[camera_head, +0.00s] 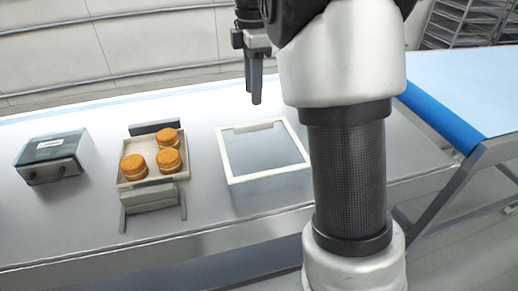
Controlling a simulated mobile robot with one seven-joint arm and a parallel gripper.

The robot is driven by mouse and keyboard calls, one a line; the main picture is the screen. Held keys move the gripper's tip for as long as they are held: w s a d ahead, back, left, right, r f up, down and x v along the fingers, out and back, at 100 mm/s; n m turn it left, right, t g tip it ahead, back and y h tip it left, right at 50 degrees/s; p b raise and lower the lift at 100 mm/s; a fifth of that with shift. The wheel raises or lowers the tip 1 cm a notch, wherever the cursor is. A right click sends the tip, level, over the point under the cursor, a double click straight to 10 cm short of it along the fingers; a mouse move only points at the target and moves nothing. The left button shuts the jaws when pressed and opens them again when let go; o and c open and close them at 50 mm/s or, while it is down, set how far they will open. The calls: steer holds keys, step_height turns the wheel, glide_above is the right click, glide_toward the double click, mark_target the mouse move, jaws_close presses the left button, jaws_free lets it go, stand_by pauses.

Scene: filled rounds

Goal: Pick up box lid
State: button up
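A white square frame with a clear or grey middle (231,171) lies on the table right of centre. It has a pale bar along its far edge and looks like the box lid. I cannot tell whether a box is under it. My gripper (253,94) points down above and behind the far edge of this frame, apart from it. Its fingers are seen nearly side-on and overlap, so the gap between them is hidden. Nothing shows between or below them.
A pale tray (125,180) with three orange-brown rounds (168,161) sits in a grey holder (149,198) to the left. A dark grey labelled box (52,157) stands at far left. My arm covers the right side. A blue-edged conveyor (440,117) lies behind it.

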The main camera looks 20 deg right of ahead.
mark_target(254, 123)
step_height(254, 123, down, 9)
steer(key=shift+s+f+b, duration=0.15)
steer(key=shift+b, duration=0.45)
jaws_close()
